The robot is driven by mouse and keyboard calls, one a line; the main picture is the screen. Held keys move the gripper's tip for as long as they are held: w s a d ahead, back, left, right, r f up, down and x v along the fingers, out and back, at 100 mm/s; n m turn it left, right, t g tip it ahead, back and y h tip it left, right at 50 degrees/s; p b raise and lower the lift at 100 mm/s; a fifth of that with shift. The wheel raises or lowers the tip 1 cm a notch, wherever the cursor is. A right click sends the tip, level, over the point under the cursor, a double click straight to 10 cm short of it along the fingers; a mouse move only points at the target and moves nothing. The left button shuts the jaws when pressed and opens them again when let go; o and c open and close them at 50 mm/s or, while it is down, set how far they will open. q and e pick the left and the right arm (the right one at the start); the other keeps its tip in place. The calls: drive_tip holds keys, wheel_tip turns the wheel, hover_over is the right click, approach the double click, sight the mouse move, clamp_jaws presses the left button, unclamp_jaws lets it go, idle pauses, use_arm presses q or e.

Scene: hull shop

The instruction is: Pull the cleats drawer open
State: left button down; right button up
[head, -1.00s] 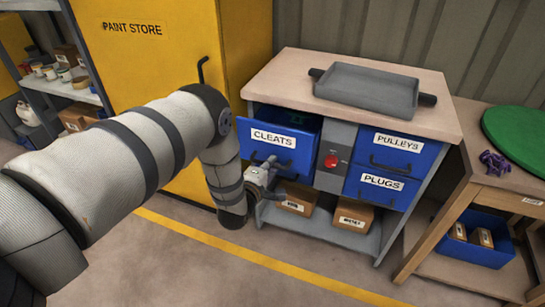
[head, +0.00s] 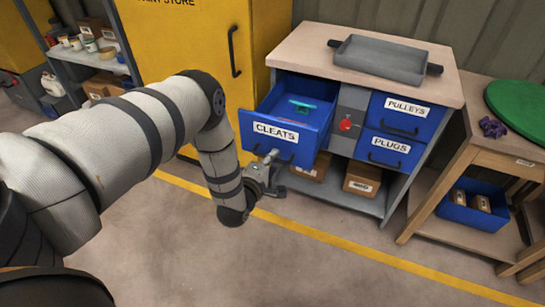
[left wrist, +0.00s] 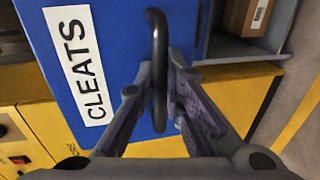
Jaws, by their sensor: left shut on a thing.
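The blue cleats drawer (head: 283,136) stands pulled well out of the workbench, its white label reading CLEATS. A small teal item (head: 300,105) lies inside it. My right gripper does not show.
The PULLEYS drawer (head: 405,113) and PLUGS drawer (head: 388,149) are shut, beside a red button (head: 346,124). A grey tray (head: 381,62) lies on the bench top. A yellow paint store cabinet (head: 190,45) stands left. The floor in front is clear.

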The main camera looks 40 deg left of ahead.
use_arm(q)
drive_tip(key=c, duration=2)
unclamp_jaws()
drive_tip(key=v, duration=1.2)
